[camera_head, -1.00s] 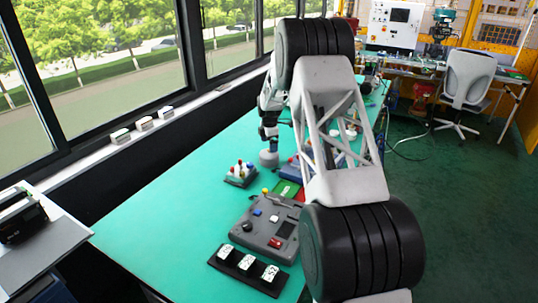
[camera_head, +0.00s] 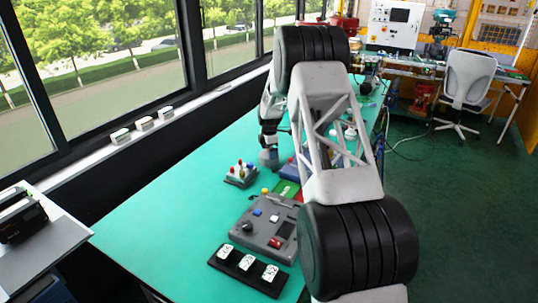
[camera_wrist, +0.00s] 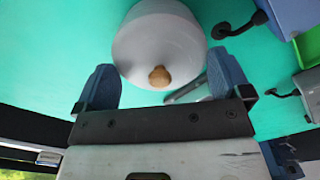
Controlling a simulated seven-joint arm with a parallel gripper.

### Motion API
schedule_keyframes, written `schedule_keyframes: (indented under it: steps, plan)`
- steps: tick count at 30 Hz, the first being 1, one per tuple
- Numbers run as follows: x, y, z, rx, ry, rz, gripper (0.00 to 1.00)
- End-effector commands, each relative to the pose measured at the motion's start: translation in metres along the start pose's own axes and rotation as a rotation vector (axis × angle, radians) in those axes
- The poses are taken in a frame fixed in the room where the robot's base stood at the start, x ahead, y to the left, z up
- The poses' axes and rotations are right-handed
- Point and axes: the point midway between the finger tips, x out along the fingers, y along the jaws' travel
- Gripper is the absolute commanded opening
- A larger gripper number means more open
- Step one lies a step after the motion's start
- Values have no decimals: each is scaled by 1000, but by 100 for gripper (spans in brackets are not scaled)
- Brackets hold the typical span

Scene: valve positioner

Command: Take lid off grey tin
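The grey tin (camera_wrist: 160,38) shows at the top of the wrist view, with a small brown knob (camera_wrist: 160,76) on its lid. The lid's seam cannot be made out. In the camera_head view the tin (camera_head: 268,159) is a small grey shape on the green table, below the end of my arm. My gripper (camera_wrist: 163,64) is open, with one blue finger on each side of the tin's near part in the wrist view. The knob lies between the fingers, and nothing is held. I cannot tell whether the fingers touch the tin or how high they are.
A grey control box (camera_head: 267,228) and a black strip with white blocks (camera_head: 247,262) lie nearer on the table. A small box with coloured knobs (camera_head: 241,174) stands left of the tin. Dark hooked parts (camera_wrist: 240,25) are right in the wrist view. The table's left is clear.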

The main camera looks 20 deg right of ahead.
Motion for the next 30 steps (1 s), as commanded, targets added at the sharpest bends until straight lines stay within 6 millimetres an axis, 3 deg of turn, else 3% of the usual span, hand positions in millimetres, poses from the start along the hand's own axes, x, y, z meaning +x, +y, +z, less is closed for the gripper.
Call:
schedule_keyframes:
  steps: [1,9,26,28,29,30]
  plan:
    - [0,0,0,0,0,0,88]
    - [1,0,0,0,0,-1,47]
    - [2,-2,-1,0,1,-6,46]
    - [-2,-2,-1,0,1,-6,37]
    - [-3,-2,-1,0,1,-6,26]
    - [-6,-2,-1,0,1,-5,7]
